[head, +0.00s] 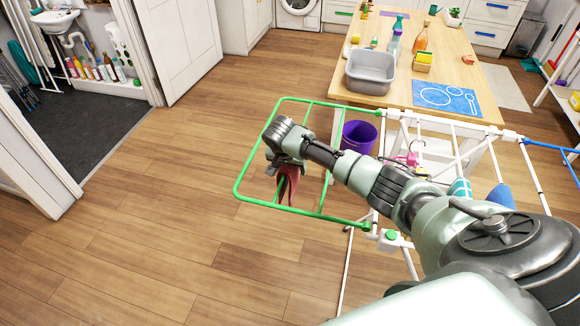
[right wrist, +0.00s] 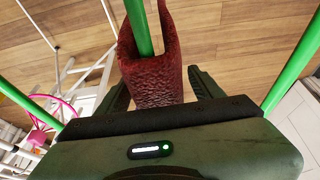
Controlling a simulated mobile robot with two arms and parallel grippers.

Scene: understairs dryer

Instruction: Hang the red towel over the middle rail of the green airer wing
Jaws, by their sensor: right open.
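The red towel (head: 289,187) is folded over a rail of the green airer wing (head: 236,184) and hangs down on both sides. The right wrist view shows the towel (right wrist: 160,75) around the central green rail (right wrist: 140,25), with another green rail (right wrist: 290,80) to the right and one to the left. My right gripper (head: 288,168) is just above the towel. In the right wrist view its fingers (right wrist: 162,92) stand apart on either side of the towel. Whether they touch it is unclear. My left gripper is not in view.
A purple bucket (head: 359,137) stands beside the wing. White airer rails (head: 440,125) carry a few items at right, partly behind my arm. A wooden table (head: 345,95) with a grey basin (head: 370,71) stands beyond. Floor at left is clear.

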